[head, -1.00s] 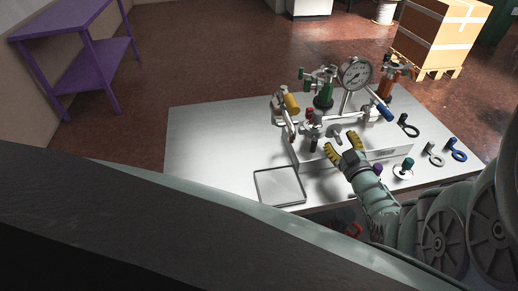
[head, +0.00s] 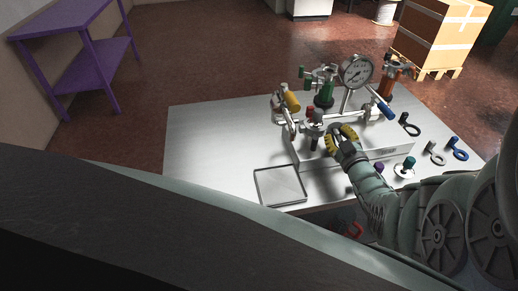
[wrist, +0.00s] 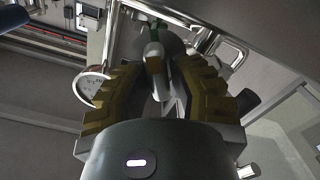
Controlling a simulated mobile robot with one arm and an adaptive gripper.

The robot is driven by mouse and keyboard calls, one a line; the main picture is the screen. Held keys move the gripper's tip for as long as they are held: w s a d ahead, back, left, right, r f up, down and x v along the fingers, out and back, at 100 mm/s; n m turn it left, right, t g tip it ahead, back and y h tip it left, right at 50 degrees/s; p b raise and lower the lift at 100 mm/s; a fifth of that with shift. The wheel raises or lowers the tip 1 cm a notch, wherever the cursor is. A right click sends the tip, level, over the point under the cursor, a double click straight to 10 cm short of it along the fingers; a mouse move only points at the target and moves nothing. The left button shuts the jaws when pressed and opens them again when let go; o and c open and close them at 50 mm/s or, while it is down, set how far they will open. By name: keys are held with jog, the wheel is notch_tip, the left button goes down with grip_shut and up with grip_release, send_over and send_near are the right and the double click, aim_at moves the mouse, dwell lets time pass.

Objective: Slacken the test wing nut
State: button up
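My gripper (head: 341,133) is at the front of the metal fixture (head: 390,150) on the table, its yellow-ribbed fingers around the spot of the silver wing nut, which they hide in the head view. In the wrist view the two fingers of my gripper (wrist: 158,66) stand apart. A silver rounded stem (wrist: 153,57) shows between them, with bright metal faces below it that may be the wing nut. I cannot tell whether the fingers touch it.
A pressure gauge (head: 356,72), a yellow handle (head: 291,102) and a blue handle (head: 385,110) stand close around the gripper. An empty square tray (head: 281,202) lies at the front. The table's left part (head: 215,140) is clear.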

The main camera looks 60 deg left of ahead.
grip_shut()
